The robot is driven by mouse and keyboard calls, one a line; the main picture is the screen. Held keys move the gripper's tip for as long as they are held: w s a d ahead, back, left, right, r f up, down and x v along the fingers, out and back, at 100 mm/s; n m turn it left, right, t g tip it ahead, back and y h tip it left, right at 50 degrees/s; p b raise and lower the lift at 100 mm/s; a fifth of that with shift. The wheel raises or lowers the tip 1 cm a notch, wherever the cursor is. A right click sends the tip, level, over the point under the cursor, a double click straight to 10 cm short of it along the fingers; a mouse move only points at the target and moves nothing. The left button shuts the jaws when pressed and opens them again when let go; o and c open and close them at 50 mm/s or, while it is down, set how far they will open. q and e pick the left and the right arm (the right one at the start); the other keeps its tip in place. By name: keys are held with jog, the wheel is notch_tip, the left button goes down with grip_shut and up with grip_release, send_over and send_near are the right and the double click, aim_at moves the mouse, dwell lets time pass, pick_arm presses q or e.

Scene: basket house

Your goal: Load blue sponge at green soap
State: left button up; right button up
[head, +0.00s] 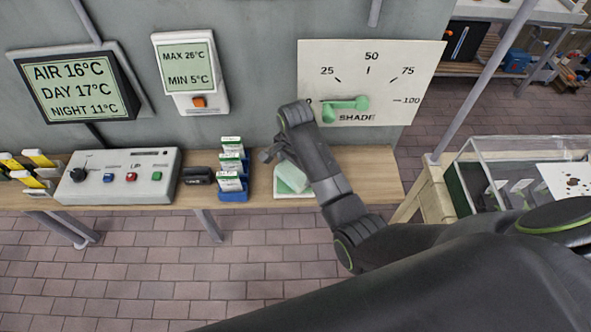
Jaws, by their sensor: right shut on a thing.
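A pale green block (291,178) is over a white tray (294,196) on the wooden shelf; I cannot tell whether it rests there or is raised. My right gripper (270,156) is at the block's upper left edge and is shut on it, though the fingers and contact are small and partly hidden by my wrist. No blue sponge and no clearly marked green soap can be made out. My left gripper is not in view.
The wooden shelf (385,180) also holds blue racks of white-green packets (231,168), a small black device (198,175) and a control box (119,177). A shade dial (415,63) with a green handle (345,109) is close behind my wrist. A clear case (490,150) stands right.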

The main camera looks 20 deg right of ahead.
aim_at(296, 170)
jog(key=shift+r, duration=2.7)
